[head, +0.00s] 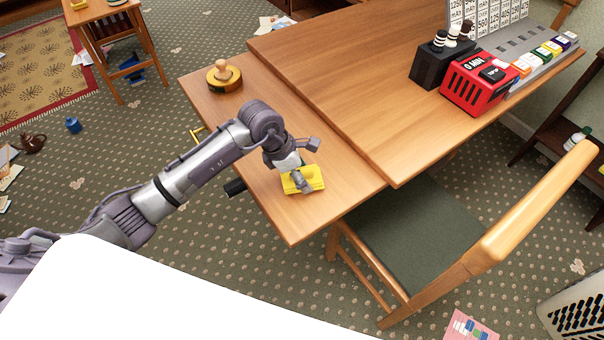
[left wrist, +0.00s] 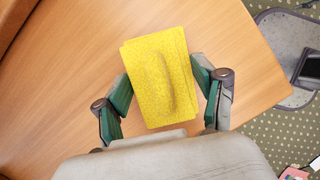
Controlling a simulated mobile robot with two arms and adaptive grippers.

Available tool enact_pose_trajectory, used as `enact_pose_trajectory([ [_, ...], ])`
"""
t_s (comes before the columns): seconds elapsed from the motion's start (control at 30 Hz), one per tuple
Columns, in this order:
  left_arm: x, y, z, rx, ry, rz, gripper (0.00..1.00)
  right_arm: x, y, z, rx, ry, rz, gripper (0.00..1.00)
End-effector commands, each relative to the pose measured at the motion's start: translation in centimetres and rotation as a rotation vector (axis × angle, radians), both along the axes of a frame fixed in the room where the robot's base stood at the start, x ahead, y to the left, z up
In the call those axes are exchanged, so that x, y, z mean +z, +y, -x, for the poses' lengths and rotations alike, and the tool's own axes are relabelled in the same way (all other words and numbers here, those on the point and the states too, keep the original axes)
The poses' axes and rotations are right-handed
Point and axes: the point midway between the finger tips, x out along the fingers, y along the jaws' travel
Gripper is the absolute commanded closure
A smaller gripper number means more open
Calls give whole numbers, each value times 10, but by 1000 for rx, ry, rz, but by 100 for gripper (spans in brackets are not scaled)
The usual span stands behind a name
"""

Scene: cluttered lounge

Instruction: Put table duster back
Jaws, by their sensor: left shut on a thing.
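A yellow block with a raised rounded ridge on top, which looks like the table duster (head: 315,172), is at the near part of the small side table (head: 345,172). In the left wrist view the duster (left wrist: 158,55) fills the space between my fingers. My left gripper (head: 300,178) reaches down from the left and is shut on the duster, with green-padded fingers (left wrist: 163,88) at its two sides. Whether the duster touches the tabletop or hangs just above it, I cannot tell. My right gripper is not in view.
A round black-and-yellow item with a wooden knob (head: 224,76) stands at the side table's far end. The higher desk (head: 380,90) adjoins it, bearing a red box (head: 478,85) and a black holder (head: 440,66). A chair (head: 420,235) stands close on the right.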

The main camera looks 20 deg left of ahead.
Motion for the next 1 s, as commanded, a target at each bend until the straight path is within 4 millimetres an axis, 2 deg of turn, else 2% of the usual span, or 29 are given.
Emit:
enact_pose_trajectory([
  [0.1, -9, -1, 0, 1, -1, 2, 68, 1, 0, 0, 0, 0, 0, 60],
  [0.43, -13, 0, 0, -1, -2, 0, 68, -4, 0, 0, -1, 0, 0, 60],
  [0.47, -12, 0, 0, -1, -2, 1, 25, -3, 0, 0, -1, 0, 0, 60],
  [0.57, -11, 0, 0, 0, 0, 1, 8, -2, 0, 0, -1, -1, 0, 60],
  [0.6, -11, -1, 0, 0, 0, 1, 5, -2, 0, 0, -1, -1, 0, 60],
  [0.87, -11, -1, 0, 0, 0, 1, 5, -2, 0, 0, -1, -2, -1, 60],
  [1.0, -5, 0, 0, 0, -2, 1, 5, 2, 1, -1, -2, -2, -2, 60],
])
